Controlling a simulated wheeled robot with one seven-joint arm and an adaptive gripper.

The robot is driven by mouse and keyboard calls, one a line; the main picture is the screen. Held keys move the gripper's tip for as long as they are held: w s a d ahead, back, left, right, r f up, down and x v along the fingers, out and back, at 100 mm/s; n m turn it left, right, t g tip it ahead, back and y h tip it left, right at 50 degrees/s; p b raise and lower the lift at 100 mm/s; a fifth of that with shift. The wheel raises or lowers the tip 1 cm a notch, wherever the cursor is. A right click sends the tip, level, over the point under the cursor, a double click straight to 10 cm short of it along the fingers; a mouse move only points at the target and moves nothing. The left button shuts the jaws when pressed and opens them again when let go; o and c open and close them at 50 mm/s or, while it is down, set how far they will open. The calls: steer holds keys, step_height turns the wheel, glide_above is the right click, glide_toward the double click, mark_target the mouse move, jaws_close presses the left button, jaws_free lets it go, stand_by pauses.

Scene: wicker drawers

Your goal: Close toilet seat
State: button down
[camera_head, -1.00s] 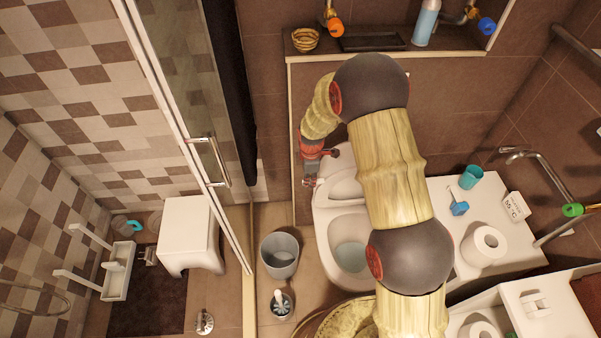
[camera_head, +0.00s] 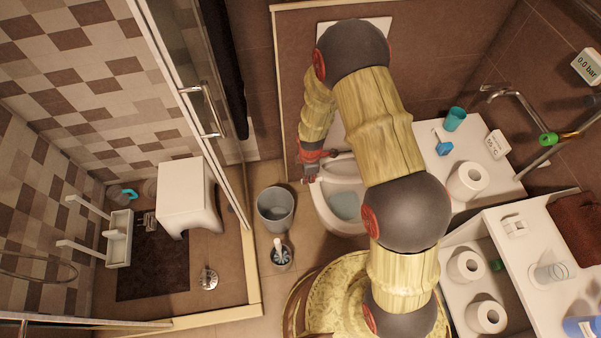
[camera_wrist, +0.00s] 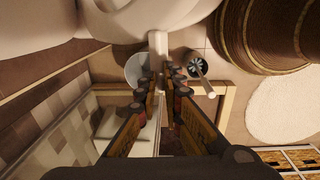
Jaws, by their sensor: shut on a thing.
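The white toilet (camera_head: 326,212) stands below and left of my arm in the head view. Its bowl is uncovered, with bluish water showing inside. My arm hides the right side of the toilet and much of the raised part at its back. My gripper (camera_head: 310,172) is at the upper left edge of the toilet, by the seat's rear. In the wrist view my gripper (camera_wrist: 160,82) has its fingers close together around a narrow white piece (camera_wrist: 158,44), which looks like the edge of the toilet seat. Whether it is the seat or the lid is unclear.
A grey bin (camera_head: 276,212) and a toilet brush (camera_head: 281,254) stand left of the toilet. A white counter (camera_head: 425,150) with a toilet roll (camera_head: 467,181) is on the right. A glass shower door (camera_head: 200,110) and white stool (camera_head: 190,195) are further left.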

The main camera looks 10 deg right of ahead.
steer(key=c, duration=2.6)
jaws_free()
steer(key=shift+f, duration=0.3)
steer(key=shift+o, duration=0.6)
steer(key=shift+a+r, duration=0.1)
steer(key=shift+r, duration=0.05)
steer(key=shift+o, duration=0.7)
steer(key=shift+w, duration=0.2)
steer(key=o, duration=0.6)
steer(key=shift+s, duration=0.15)
steer(key=r, duration=0.8)
steer(key=s+r, duration=0.1)
steer(key=r, duration=0.2)
steer(key=shift+r, duration=0.4)
steer(key=shift+w, duration=0.1)
